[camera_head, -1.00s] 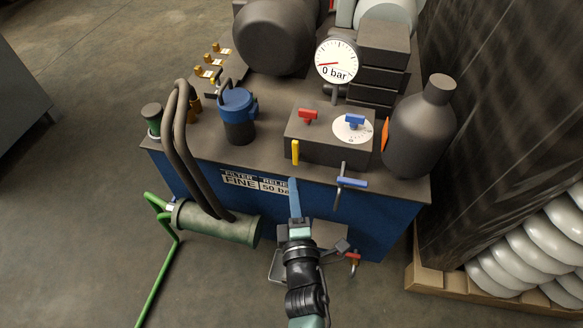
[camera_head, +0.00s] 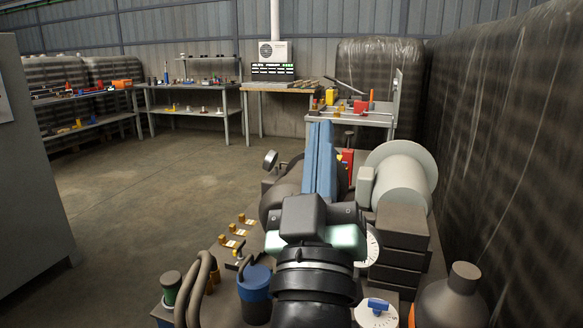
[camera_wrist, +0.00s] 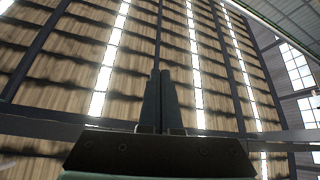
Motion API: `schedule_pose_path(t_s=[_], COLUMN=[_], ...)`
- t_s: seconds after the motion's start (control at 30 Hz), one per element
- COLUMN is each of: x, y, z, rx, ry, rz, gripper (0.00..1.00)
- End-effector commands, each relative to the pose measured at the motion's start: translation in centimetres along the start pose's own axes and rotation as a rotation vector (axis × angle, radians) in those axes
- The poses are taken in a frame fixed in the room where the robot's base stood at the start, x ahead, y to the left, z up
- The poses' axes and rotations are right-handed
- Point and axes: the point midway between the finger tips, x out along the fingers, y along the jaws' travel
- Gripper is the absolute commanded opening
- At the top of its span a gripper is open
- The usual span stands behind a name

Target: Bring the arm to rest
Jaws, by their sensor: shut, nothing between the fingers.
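My gripper (camera_head: 319,160) points up and away in front of the head camera, above the machine. Its two long blue fingers stand side by side, shut with nothing between them. In the wrist view the gripper (camera_wrist: 160,76) shows its fingers together against the ceiling. My arm hides part of the machine, including much of the dial gauge (camera_head: 371,248).
The machine carries a blue-capped canister (camera_head: 255,290), a grey motor (camera_head: 402,185), brass fittings (camera_head: 238,231) and a dark bottle (camera_head: 455,298). Wrapped stacks (camera_head: 510,150) stand close on the right. Workbenches (camera_head: 200,95) line the back. Floor (camera_head: 160,190) is open at left.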

Motion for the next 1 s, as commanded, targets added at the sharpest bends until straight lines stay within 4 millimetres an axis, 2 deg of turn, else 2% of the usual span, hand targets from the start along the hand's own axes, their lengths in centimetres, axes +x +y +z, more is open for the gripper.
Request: schedule_pose_path(t_s=[0.03, 0.1, 0.27, 0.3, 0.57, 1.0], x=[0.0, -0.5, -3.2, -1.8, 2.6, 10.5], y=[1.2, 2.4, 4.6, 5.0, 7.2, 11.2], z=[-3.9, -8.2, -17.1, -18.3, -23.8, -34.5], rx=[0.089, 0.206, 0.446, 0.45, 0.441, 0.439], ry=[0.055, 0.113, 0.246, 0.234, 0.227, 0.227], rz=[0.009, 0.002, -0.052, -0.055, -0.052, -0.053], gripper=[0.0, 0.0, 0.0, 0.0, 0.0, 0.0])
